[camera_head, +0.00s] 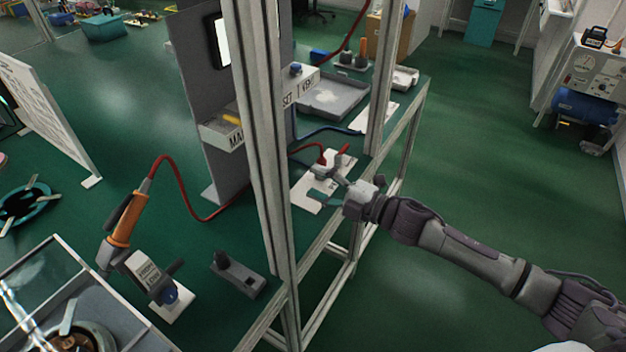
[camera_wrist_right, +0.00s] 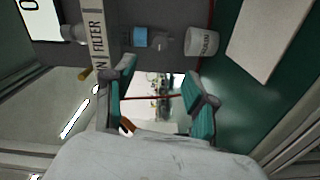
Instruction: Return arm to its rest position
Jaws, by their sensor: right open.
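My right arm comes in from the lower right in the head view. Its gripper (camera_head: 322,184) is open over the white plate (camera_head: 306,190) on the green bench, just behind the frame post. In the right wrist view the two teal-padded fingers (camera_wrist_right: 158,76) stand apart, and I see nothing held between them. A red cable runs across behind the gap. My left gripper is not in view.
A metal frame post (camera_head: 262,150) stands close left of the gripper; another post (camera_head: 382,75) rises behind. A grey tray (camera_head: 335,98) lies on the bench. An orange tool (camera_head: 126,222) with a red cable stands left. The green floor at right is clear.

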